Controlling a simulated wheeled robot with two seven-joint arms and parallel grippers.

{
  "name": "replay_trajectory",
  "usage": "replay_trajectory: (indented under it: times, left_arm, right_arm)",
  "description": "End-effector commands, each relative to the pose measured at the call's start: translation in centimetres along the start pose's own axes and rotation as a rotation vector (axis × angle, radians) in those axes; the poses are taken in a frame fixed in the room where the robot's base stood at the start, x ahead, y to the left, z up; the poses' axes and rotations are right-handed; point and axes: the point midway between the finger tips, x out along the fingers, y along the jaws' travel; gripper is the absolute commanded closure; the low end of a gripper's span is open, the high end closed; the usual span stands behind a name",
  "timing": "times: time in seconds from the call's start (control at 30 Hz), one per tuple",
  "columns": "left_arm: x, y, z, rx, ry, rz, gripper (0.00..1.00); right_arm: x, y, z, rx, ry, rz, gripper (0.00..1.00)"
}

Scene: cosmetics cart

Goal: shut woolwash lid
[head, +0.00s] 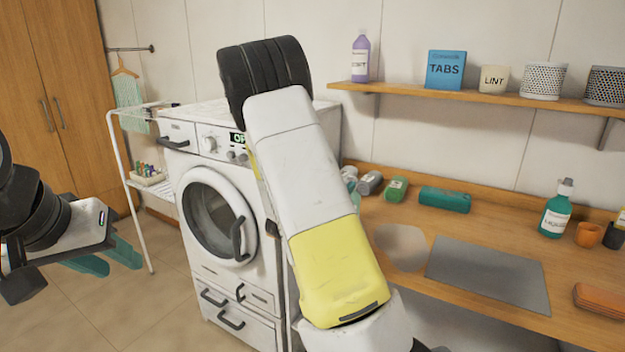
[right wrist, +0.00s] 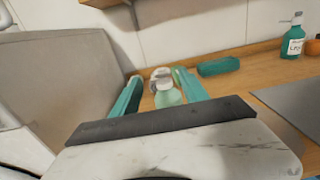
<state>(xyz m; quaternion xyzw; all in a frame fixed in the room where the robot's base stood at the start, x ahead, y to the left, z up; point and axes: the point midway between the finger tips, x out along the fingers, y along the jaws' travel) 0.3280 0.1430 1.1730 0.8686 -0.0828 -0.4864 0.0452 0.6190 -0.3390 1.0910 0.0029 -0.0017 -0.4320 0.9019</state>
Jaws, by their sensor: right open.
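A pale green bottle (right wrist: 167,98) with a whitish top (right wrist: 160,77) shows in the right wrist view, beyond and between my right fingers. It may be the woolwash, but no label is readable, and I cannot tell how its lid stands. My right gripper (right wrist: 158,76) is open, with its teal fingers apart and no clear contact with the bottle. In the head view my right arm hides this gripper and most of that bottle. My left gripper (head: 122,264) is open and empty at the left, over the floor.
The wooden counter (head: 390,270) carries a grey bottle (head: 370,183), a green container (head: 397,188), a teal box (head: 445,199), a grey mat (head: 488,272) and a teal bottle (head: 554,215). The washing machine (head: 215,265) stands left of it. A shelf (head: 450,97) hangs above.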

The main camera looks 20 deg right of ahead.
Motion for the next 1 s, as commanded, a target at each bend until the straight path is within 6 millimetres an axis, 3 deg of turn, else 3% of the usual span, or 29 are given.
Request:
replay_trajectory:
  times: [0.5, 0.87, 1.0]
  left_arm:
    - [0.0, 0.0, 0.0, 0.000, 0.000, 0.000, 0.64]
    - [0.0, 0.0, 0.0, 0.000, 0.000, 0.000, 0.64]
    - [0.0, 0.0, 0.0, 0.000, 0.000, 0.000, 0.64]
  right_arm:
    - [7.0, -0.1, 0.0, -0.008, -0.001, -0.002, 0.48]
    - [7.7, -0.1, 0.0, -0.008, 0.000, -0.001, 0.48]
    - [7.7, -0.1, 0.0, -0.007, 0.000, -0.001, 0.72]
